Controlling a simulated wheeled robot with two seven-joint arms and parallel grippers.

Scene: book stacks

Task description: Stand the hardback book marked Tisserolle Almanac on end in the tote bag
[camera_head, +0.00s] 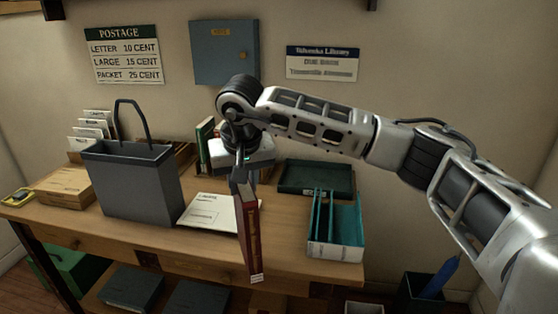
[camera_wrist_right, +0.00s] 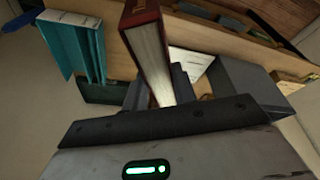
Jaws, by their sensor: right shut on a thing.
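My right gripper (camera_head: 243,177) is shut on the top end of a dark red hardback book (camera_head: 249,230). The book hangs upright, spine showing, in front of the table's front edge, with a white label near its lower end. Its title is too small to read. In the right wrist view the book (camera_wrist_right: 147,45) shows its red cover and pale page edges, running away from the jaws. The grey tote bag (camera_head: 130,183) stands upright on the table to the left of the book, with its dark handle raised. Its inside is mostly hidden. My left gripper is not in view.
Papers (camera_head: 209,211) lie between the bag and the book. A teal and white divided holder (camera_head: 335,247) stands at the right, before a dark green tray (camera_head: 317,177). Upright books (camera_head: 205,135) stand behind.

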